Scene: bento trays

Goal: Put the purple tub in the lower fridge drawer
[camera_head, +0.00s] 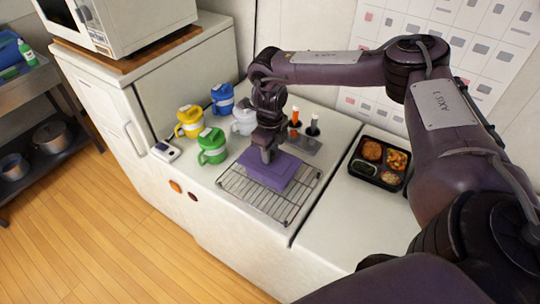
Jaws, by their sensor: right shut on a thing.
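The purple tub (281,174) is a flat-topped purple box over the wire rack (236,200) on the white counter. My right gripper (268,157) points down at the tub's far left part and is shut on it. The fingertips are small and partly hidden against the tub. I cannot tell whether the tub touches the rack or is just above it. The white fridge (108,112) stands at the left with a vertical handle; no open drawer shows. My left gripper is not in view.
Green (212,147), yellow (190,122), blue (222,98) and white (243,120) lidded mugs stand left of the tub. A bento tray (377,163) sits at the right. A microwave (125,22) is on the fridge top. The wooden floor in front is clear.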

